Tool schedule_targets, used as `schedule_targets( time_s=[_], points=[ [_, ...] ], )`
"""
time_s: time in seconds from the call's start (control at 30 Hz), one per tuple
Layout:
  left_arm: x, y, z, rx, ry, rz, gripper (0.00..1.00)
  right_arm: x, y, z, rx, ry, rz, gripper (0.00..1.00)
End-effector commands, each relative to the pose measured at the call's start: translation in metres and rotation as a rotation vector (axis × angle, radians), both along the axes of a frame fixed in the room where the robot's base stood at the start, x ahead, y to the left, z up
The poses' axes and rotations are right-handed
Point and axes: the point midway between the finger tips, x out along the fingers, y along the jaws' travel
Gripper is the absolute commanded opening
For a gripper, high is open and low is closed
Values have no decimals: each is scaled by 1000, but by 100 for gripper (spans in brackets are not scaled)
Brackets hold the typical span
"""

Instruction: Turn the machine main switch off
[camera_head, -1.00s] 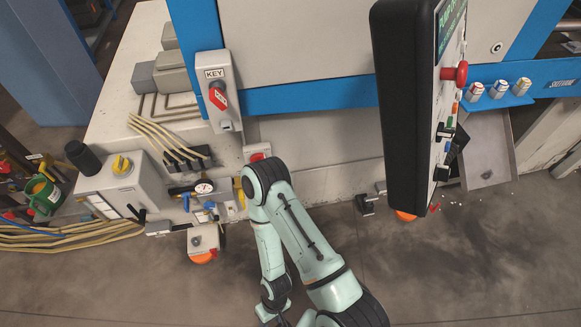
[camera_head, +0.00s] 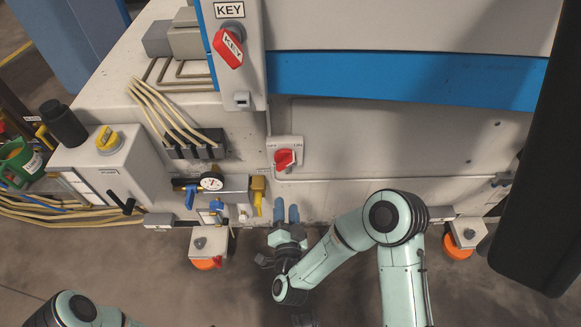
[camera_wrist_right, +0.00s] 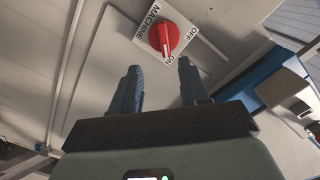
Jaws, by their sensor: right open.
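The machine main switch is a red rotary knob (camera_head: 284,159) on a white plate on the machine's front. In the right wrist view the red knob (camera_wrist_right: 164,38) sits beside the words MACHINE, OFF and ON, and its pale mark points toward ON. My right gripper (camera_head: 287,208) is below the switch in the head view, its two blue fingers pointing up at it. In the wrist view my right gripper (camera_wrist_right: 160,68) is open and empty, with the knob ahead of the gap and apart from the fingers. My left gripper is out of view.
A red KEY switch (camera_head: 229,50) hangs on a grey box at upper left. A gauge (camera_head: 211,183) and yellow-handled valve (camera_head: 257,195) are left of my gripper. A black panel (camera_head: 540,170) stands at right. Orange-based feet (camera_head: 206,263) are below.

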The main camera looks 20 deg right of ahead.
Motion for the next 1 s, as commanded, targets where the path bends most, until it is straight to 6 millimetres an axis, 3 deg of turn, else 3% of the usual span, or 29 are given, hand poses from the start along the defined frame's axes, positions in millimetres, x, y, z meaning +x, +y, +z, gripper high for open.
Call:
schedule_targets(
  time_s=[0.27,0.7,1.0],
  points=[
    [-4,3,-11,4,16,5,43,26,-10,9,3,-47,-30,45],
    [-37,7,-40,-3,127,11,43,109,-33,7,4,-43,-26,45],
    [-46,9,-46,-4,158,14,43,129,-39,7,3,-40,-23,45]
  ],
)
